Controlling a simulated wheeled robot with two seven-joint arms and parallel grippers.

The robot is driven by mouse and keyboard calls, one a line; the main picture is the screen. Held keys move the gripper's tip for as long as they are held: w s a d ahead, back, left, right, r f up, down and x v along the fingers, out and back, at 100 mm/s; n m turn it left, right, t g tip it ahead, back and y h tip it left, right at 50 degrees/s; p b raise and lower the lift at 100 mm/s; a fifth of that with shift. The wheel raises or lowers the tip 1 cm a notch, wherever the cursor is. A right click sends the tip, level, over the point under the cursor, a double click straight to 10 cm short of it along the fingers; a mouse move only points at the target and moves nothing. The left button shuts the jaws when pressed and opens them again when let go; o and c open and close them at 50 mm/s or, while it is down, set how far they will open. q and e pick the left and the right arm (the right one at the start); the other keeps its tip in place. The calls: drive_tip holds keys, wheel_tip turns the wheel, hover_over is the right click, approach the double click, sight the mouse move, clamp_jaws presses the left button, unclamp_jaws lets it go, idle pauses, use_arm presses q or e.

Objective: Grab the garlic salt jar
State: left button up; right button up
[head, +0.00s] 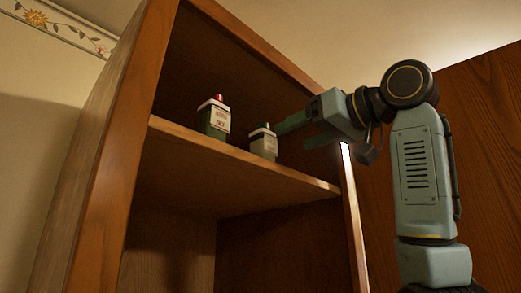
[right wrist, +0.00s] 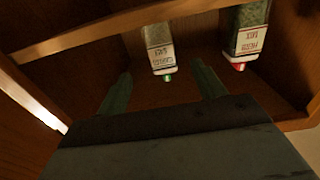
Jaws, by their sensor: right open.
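Two small jars with white labels stand upright on the cabinet shelf. One has a green cap (head: 264,144); it also shows upside down in the right wrist view (right wrist: 158,47). The other has a red cap (head: 214,119) and stands to its left in the head view; it is at the upper right in the right wrist view (right wrist: 246,38). The label print is too small to tell surely which is garlic salt. My right gripper (head: 291,137) is open and empty, just right of the green-capped jar. In the wrist view that jar's cap lies between the fingertips. My left gripper is out of view.
The wooden shelf (head: 240,172) has a front edge below the jars. The cabinet's left side panel (head: 105,130) and right post (head: 352,215) frame the opening. Shelf space left of the red-capped jar is clear.

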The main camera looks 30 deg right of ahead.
sight(271, 147)
drive_tip(key=p+x, duration=0.1)
drive_tip(key=x, duration=0.3)
drive_tip(key=p+x, duration=0.1)
drive_tip(key=x, duration=0.1)
drive_tip(key=shift+w+a, duration=0.2)
drive_tip(key=shift+w, duration=0.15)
drive_tip(key=p+x, duration=0.2)
drive_tip(key=x, duration=0.1)
drive_tip(key=shift+w+a, duration=0.15)
drive_tip(key=shift+w, duration=0.15)
drive_tip(key=shift+w+f, duration=0.1)
drive_tip(key=shift+s, duration=0.2)
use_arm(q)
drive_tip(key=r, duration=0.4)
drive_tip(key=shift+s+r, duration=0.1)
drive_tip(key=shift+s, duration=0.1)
use_arm(e)
drive_tip(key=c, duration=1.1)
